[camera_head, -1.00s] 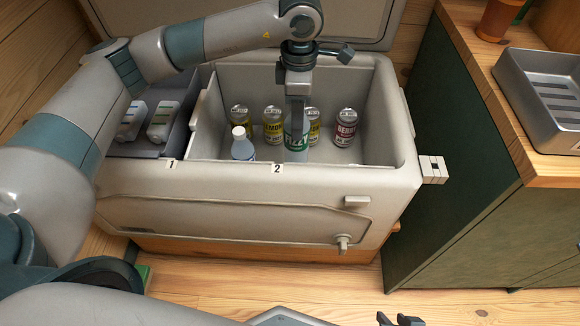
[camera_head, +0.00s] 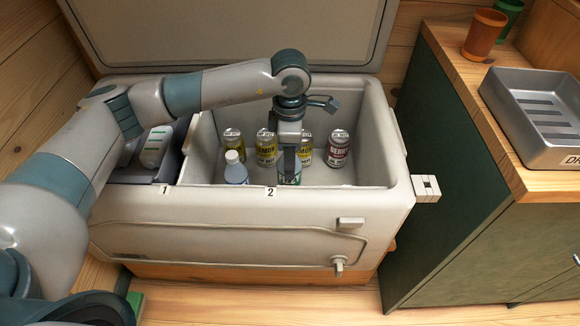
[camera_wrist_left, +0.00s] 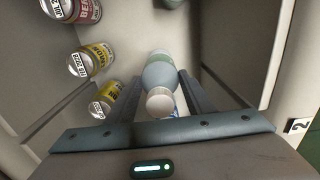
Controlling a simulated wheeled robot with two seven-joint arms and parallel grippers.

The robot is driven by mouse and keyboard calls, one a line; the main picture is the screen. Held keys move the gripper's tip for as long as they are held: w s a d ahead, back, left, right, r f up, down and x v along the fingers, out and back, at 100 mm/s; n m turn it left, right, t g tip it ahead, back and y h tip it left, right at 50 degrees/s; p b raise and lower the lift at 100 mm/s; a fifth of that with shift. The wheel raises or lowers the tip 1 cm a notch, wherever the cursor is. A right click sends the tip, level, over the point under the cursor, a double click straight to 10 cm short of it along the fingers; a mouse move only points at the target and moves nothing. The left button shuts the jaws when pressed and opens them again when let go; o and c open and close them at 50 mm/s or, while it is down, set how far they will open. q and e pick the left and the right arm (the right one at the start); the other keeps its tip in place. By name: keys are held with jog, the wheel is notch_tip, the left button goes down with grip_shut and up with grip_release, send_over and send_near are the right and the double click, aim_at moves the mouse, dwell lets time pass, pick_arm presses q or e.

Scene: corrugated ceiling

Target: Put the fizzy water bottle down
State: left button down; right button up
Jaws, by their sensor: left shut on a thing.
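The fizzy water bottle, with a green-and-white label (camera_head: 289,180), is in compartment 2 of the grey cooler (camera_head: 240,218). My left gripper (camera_head: 290,168) reaches down into that compartment and is shut on the bottle. In the left wrist view the pale bottle (camera_wrist_left: 160,72), with a white cap, is between the two fingers. Its lower part is hidden behind the cooler's front wall, so I cannot tell whether it touches the floor. My right gripper is not in view.
Yellow cans (camera_head: 266,147) and a red can (camera_head: 338,148) stand behind the gripper. A white-capped bottle (camera_head: 236,170) stands to its left. Compartment 1 (camera_head: 135,174) holds pale items. A counter with a grey tray (camera_head: 535,118) and cups (camera_head: 485,32) is right.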

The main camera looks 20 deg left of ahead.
pick_arm(q)
jog(key=shift+f, duration=1.9)
jog(key=c, duration=0.9)
grip_release()
notch_tip(320, 180, up, 12)
jog(key=shift+r, duration=0.1)
